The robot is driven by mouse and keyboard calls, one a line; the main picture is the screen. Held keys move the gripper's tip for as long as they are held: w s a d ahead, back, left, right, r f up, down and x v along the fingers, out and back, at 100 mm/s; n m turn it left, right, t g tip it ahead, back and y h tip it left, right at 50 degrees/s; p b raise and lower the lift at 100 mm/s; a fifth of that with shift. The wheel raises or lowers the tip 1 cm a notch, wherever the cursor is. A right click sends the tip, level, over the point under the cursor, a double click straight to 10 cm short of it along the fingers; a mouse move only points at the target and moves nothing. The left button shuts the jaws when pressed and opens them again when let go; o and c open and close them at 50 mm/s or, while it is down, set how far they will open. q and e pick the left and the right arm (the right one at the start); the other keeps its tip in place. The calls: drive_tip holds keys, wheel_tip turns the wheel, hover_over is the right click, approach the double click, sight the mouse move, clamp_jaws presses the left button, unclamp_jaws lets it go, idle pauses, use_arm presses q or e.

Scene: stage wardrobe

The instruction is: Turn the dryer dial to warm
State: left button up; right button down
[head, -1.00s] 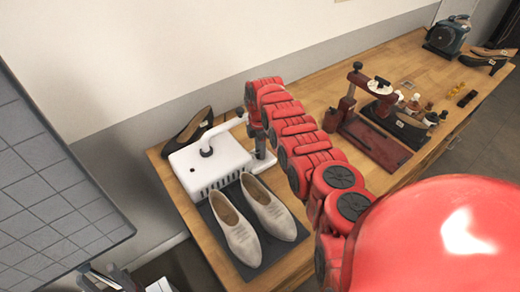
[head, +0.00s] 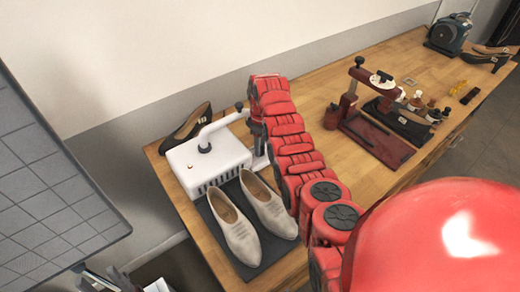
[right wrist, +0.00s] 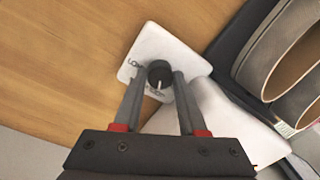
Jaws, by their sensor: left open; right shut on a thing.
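My right gripper (right wrist: 158,78) is shut on the dial, one finger on each side. In the head view its fingers are hard to make out beside the dryer.
Pale shoes (head: 240,232) stand on a dark mat in front of the dryer; a black shoe (head: 187,129) is behind it. A red press (head: 350,100), bottles (head: 416,100) and a teal machine (head: 447,35) stand further right. A grey gridded panel (head: 50,190) is at left.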

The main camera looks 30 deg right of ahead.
drive_tip(key=m+b, duration=0.2)
drive_tip(key=m, duration=0.1)
drive_tip(key=shift+f, duration=0.2)
drive_tip(key=shift+r+m+b, duration=0.1)
drive_tip(key=shift+m+b, duration=0.25)
drive_tip(key=shift+m, duration=0.45)
drive_tip(key=m, duration=0.2)
drive_tip(key=shift+s+r+m, duration=0.1)
drive_tip(key=shift+r+m, duration=0.05)
drive_tip(key=shift+m, duration=0.15)
drive_tip(key=shift+m+t, duration=0.3)
drive_tip(key=shift+m, duration=1)
drive_tip(key=shift+c, duration=2.3)
unclamp_jaws()
